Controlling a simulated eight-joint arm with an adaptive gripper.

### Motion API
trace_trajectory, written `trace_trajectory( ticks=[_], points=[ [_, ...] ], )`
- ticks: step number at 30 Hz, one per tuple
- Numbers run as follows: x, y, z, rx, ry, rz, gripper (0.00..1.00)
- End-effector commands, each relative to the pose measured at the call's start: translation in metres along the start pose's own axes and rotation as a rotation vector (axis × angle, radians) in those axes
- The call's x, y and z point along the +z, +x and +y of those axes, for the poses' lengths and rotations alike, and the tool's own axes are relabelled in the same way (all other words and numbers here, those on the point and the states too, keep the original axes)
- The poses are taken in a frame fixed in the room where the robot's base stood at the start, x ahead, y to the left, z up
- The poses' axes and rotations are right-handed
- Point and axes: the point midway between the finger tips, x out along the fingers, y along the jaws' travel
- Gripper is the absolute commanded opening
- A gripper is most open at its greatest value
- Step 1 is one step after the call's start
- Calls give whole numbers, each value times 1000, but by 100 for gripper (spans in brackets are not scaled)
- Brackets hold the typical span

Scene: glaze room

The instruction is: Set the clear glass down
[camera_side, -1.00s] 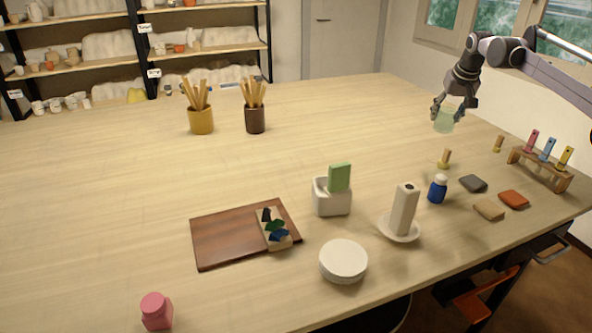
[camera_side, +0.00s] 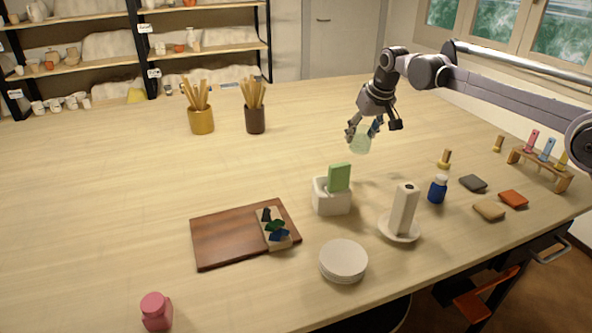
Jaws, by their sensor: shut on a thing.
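The clear glass (camera_side: 360,142) is a pale greenish see-through cup. My gripper (camera_side: 362,130) is shut on it near its upper part, with dark fingers on either side. The glass appears to be held above the wooden table (camera_side: 290,160), with bare tabletop around and below it. The exact gap under the glass is hard to tell. The glass looks roughly upright.
A white holder (camera_side: 332,199) with a green block stands in front of the glass. A paper roll (camera_side: 404,208) on a white dish and a blue bottle (camera_side: 437,190) are to the right. Two brush pots (camera_side: 201,120) stand behind left. The middle left of the table is free.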

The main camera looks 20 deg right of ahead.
Motion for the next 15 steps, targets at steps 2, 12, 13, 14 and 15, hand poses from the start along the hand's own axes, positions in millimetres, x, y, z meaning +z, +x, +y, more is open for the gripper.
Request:
trace_trajectory(
  ticks=[2, 12, 13, 14, 15],
  points=[
    [-2, 12, -16, -1, -2, 0, 15],
    [-8, 39, -49, 1, 1, 0, 15],
    [-7, 40, -50, 1, 2, 0, 15],
    [-6, 42, -50, 1, 2, 0, 15],
    [-5, 47, -50, 1, 2, 0, 15]
  ],
)
